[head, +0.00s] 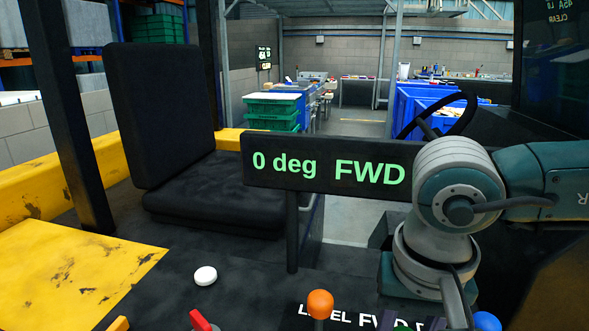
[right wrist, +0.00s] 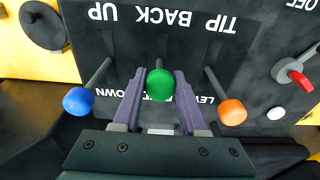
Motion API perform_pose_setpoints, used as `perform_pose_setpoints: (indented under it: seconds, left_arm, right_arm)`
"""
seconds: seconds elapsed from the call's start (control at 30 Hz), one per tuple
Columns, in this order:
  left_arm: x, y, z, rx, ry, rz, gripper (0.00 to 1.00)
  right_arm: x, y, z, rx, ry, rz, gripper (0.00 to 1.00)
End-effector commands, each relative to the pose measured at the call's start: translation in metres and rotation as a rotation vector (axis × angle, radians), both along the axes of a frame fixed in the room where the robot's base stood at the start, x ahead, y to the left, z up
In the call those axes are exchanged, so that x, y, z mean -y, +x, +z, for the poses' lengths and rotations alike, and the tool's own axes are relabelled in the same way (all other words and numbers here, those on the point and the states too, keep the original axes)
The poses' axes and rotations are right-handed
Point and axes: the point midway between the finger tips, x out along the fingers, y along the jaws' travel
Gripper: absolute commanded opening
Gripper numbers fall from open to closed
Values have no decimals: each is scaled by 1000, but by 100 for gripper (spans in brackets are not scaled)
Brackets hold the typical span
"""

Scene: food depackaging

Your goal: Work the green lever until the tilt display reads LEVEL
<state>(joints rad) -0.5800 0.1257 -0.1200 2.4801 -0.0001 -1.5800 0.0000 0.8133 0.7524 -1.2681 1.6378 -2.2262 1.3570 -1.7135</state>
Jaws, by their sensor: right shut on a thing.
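The tilt display (head: 325,168) is a dark panel on a post in the head view. It reads "0 deg FWD" in green letters. In the right wrist view, the green lever's ball knob (right wrist: 159,86) sits between the two fingers of my right gripper (right wrist: 159,80), which is shut on it. My left gripper is not in view.
An orange-knobbed lever (right wrist: 232,112) and a blue-knobbed lever (right wrist: 78,101) stand close on either side of the green one. A red switch (right wrist: 299,78) and a white button (right wrist: 276,113) lie beyond the orange lever. A black seat (head: 215,190) stands behind the panel.

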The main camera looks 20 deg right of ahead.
Motion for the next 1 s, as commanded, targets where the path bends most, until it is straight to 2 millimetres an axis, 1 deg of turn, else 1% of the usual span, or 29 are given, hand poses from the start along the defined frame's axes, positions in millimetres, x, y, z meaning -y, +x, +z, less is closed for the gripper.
perform_pose_setpoints:
  seconds: [0.23, 0.4, 0.5, 0.6, 0.77, 0.8, 1.0]
  left_arm:
    - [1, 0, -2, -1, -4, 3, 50]
    - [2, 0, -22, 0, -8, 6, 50]
    - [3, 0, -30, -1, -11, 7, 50]
    - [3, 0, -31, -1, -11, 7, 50]
    - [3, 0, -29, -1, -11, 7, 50]
    - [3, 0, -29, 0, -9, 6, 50]
    - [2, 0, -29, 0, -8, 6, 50]
  right_arm:
    - [0, 1, -1, -2, 1, 0, 15]
    - [11, 18, -3, 4, 0, -2, 16]
    - [16, 27, -2, 3, -1, -2, 16]
    - [18, 31, 2, 1, 0, 0, 16]
    - [19, 31, 4, 1, 0, 0, 15]
    - [19, 31, 4, 1, 0, 0, 43]
    - [19, 31, 4, 1, 0, 0, 66]
